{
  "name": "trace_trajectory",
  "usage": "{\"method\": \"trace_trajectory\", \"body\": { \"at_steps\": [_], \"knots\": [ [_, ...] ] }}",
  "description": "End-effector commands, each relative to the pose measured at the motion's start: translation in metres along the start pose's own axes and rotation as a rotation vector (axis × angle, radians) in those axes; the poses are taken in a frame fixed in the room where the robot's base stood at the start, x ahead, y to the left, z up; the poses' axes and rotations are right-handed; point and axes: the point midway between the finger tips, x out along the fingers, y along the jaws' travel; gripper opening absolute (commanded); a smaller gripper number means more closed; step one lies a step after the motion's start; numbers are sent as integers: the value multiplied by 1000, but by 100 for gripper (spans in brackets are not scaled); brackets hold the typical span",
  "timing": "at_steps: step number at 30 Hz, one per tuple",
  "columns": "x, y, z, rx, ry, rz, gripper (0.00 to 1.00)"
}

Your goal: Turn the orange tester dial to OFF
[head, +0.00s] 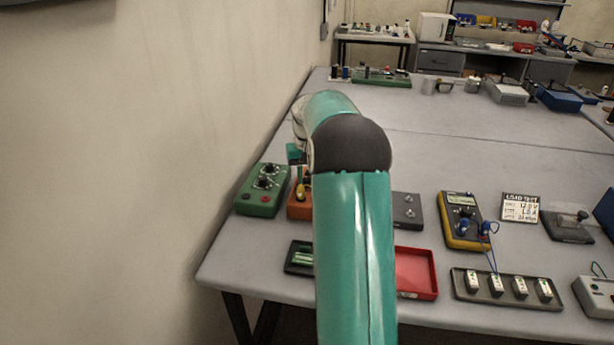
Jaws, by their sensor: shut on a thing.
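The orange tester (298,209) sits on the near left part of the grey table, just right of a green box. My teal arm stands in front and hides its right side. My gripper (303,181) is over the tester's top, mostly hidden behind my arm. It is shut on the tester's dial, of which a small yellow part (301,192) shows. The dial's pointer and the OFF mark cannot be read from here.
A green box (263,190) with two black knobs stands close on the left. A grey switch box (407,210), a red tray (416,273) and a yellow meter (460,220) lie to the right. A dark tray (299,270) lies in front. The wall is close at left.

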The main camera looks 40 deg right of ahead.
Motion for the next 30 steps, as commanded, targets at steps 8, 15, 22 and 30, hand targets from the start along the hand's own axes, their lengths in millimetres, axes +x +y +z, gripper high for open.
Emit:
{"method": "trace_trajectory", "body": {
  "at_steps": [8, 15, 22, 30],
  "knots": [
    [-1, 0, -1, -110, 3, 0, 2],
    [-1, 0, -1, -135, 4, 0, 2],
    [-1, 0, -1, -135, 4, 0, 2],
    [-1, 0, 0, -135, 2, 0, 47]
  ]
}}
